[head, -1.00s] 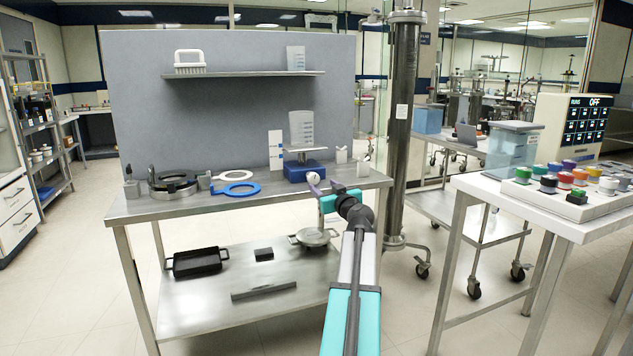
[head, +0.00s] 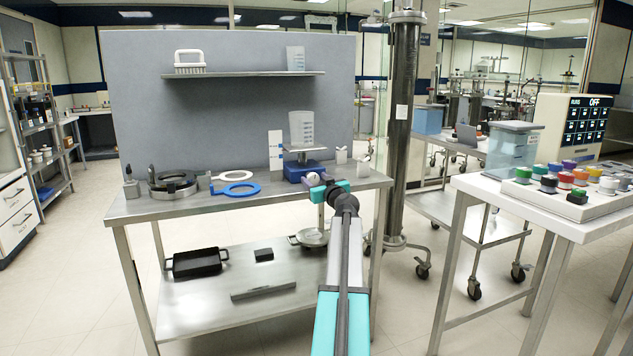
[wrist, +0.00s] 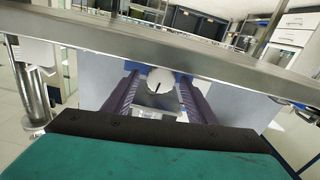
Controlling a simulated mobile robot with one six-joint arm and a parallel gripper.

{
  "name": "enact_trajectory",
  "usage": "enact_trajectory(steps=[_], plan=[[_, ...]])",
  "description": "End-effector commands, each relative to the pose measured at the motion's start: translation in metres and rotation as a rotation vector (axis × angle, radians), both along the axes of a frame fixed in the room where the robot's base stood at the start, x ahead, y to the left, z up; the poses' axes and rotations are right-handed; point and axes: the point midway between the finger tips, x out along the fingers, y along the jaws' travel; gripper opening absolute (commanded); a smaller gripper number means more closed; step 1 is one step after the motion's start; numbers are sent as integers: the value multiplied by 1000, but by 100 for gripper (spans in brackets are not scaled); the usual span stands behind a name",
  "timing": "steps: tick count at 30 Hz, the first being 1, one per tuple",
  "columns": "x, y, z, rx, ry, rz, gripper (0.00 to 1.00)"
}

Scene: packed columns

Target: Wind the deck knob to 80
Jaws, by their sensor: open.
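A blue-based device (head: 294,174) stands on the steel bench near its front right, with a clear graduated beaker (head: 302,130) on its top plate. Its white round knob (wrist: 158,78) has a dark pointer line and faces my gripper in the wrist view. My gripper (wrist: 160,84) is open, with one purple finger on each side of the knob. I cannot tell whether either finger touches it. In the head view, my gripper (head: 313,181) is at the device's front and partly covers the knob. No scale numbers are readable.
The steel bench (head: 140,208) has its front edge close to my gripper. A white scale card (head: 275,150) stands behind the device.

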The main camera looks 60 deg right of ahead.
Motion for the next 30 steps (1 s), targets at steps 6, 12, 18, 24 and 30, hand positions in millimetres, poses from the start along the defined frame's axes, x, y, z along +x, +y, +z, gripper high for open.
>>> enact_trajectory(steps=[6,12,18,24,30], plan=[[1,0,0,0,0,0,52],[0,-1,0,0,0,0,33],[0,-1,0,0,0,-1,11],[0,-1,-1,23,-17,-2,11],[-1,-2,-2,94,-71,-3,11]])
